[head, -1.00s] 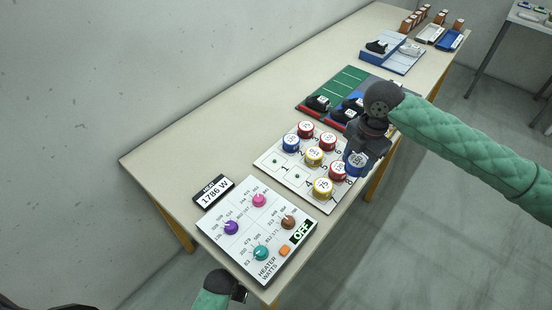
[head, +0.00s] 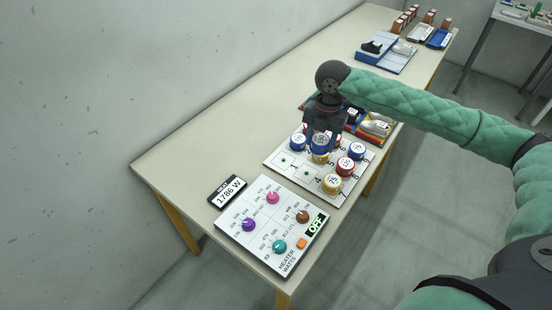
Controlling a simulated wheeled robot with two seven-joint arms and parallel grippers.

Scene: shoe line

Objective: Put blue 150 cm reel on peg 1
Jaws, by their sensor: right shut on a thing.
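My right gripper (head: 320,136) points down over the peg board and is shut on a blue reel (head: 320,143) with a white top. The held reel is above the yellow reel in the board's middle. On the peg board (head: 325,197), peg 1 (head: 284,160) at the left corner is bare. Another blue reel (head: 298,143) sits just behind it, and a third blue reel (head: 357,152) sits at the board's right edge. I cannot read the small reel labels surely. My left gripper is out of view.
Red (head: 345,167) and yellow (head: 333,185) reels stand on the right part of the board. The bare peg 4 (head: 306,173) lies beside peg 1. A heater panel (head: 262,235) with knobs and a display (head: 227,191) are in front. The table's left side is clear.

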